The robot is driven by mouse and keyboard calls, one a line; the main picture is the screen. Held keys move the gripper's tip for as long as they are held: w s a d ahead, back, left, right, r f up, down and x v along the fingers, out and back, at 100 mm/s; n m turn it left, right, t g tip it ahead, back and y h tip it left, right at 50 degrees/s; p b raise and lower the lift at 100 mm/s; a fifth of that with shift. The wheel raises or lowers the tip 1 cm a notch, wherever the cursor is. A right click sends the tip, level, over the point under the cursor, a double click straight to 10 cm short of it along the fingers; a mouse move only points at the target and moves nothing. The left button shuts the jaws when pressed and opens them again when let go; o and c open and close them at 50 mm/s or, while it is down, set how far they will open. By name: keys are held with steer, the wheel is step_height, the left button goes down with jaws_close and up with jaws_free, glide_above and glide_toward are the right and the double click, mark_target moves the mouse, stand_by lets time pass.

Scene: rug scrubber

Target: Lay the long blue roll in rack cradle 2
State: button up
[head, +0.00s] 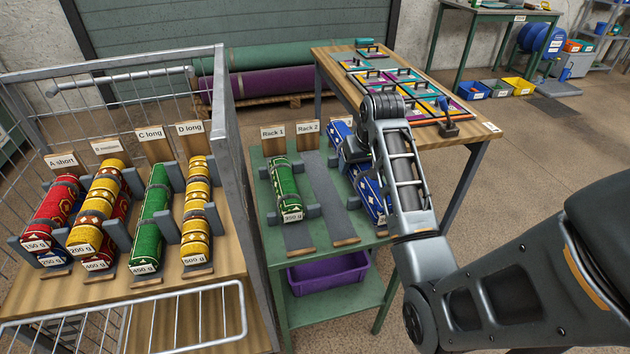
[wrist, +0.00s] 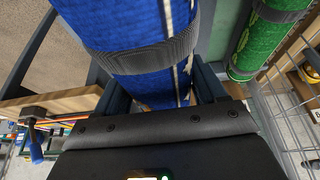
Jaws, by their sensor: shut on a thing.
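The long blue roll (head: 371,192) has white patterning and lies lengthwise to the right of the Rack 2 cradle, partly hidden by my arm. I cannot tell if it touches anything below. My gripper (head: 352,152) is shut on it; in the wrist view the blue roll (wrist: 135,30) with its dark grey band sits between my fingers. The Rack 2 cradle (head: 330,190) is empty, a dark strip with grey side brackets and a wooden foot, under the Rack 2 sign (head: 308,127).
The Rack 1 cradle beside it holds a green roll (head: 286,190) marked 350 g. A wire cage at left holds several red, yellow and green rolls (head: 152,215) in cradles. A wooden table (head: 470,135) with sample tiles stands behind my arm. A purple bin (head: 328,272) is underneath.

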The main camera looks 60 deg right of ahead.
glide_above(323, 186)
steer(key=a, duration=0.1)
steer(key=f, duration=0.4)
steer(key=s+f, duration=0.1)
steer(key=f, duration=0.1)
steer(key=shift+f, duration=1.95)
steer(key=shift+a+f, duration=0.1)
steer(key=shift+f, duration=0.05)
steer(key=o, duration=1.3)
steer(key=v, duration=1.2)
steer(key=shift+w+p, duration=0.1)
steer(key=shift+p, duration=0.3)
